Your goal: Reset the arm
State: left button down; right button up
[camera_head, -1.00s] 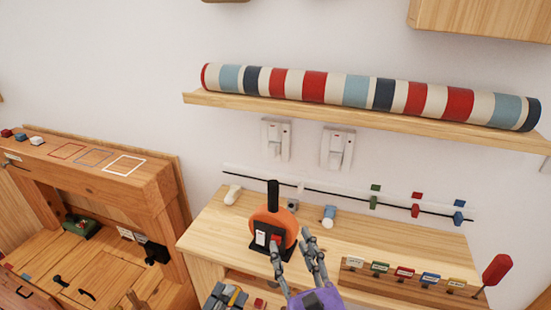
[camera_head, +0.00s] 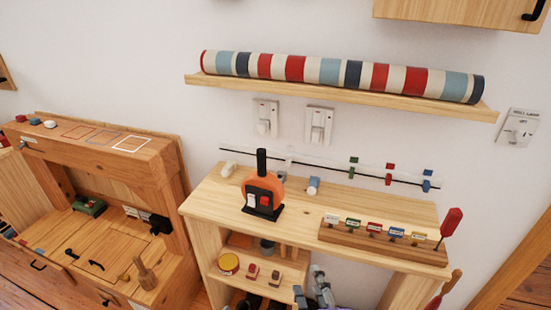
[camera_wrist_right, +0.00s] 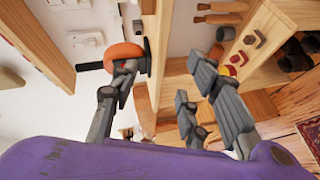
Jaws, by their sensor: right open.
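My right gripper (camera_head: 312,292) is at the bottom edge of the head view, in front of the wooden bench's shelf opening. Its grey fingers are spread, with nothing between them; it also shows in the right wrist view (camera_wrist_right: 165,95) with its purple body below. An orange round device (camera_head: 263,188) with a black handle, black base and red and white switches stands upright on the bench top (camera_head: 215,200). The gripper is apart from it, lower and to the right. The orange device also appears in the wrist view (camera_wrist_right: 124,53), partly behind a finger. My left gripper is not in view.
A rack of coloured labels (camera_head: 375,238) with a red-handled tool (camera_head: 451,222) stands on the bench's right part. A wall shelf (camera_head: 340,96) holds a striped roll. Lower shelves (camera_head: 262,262) hold small items. A wooden desk (camera_head: 150,180) stands left.

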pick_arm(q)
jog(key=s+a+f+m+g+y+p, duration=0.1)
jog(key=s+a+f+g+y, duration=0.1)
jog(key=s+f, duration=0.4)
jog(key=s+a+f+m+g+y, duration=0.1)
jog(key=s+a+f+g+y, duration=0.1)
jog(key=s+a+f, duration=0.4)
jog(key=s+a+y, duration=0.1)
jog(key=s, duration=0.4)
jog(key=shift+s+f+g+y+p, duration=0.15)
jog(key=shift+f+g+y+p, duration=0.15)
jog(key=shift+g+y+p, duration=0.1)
pick_arm(e)
jog(key=s+d+f+m+g+h, duration=0.1)
jog(key=s+d+f+m+g, duration=0.2)
jog(key=s+d+f+m, duration=0.2)
jog(key=s+d+f+m+g+h, duration=0.1)
jog(key=s+d+f+m+g, duration=0.2)
jog(key=s+f+m, duration=0.8)
jog(key=s+d+f, duration=0.2)
jog(key=s, duration=0.6)
jog(key=shift+s+d+f+m+g+h, duration=0.15)
jog(key=shift+s+d+m+g+h, duration=0.1)
jog(key=shift+d+m+g+h, duration=0.1)
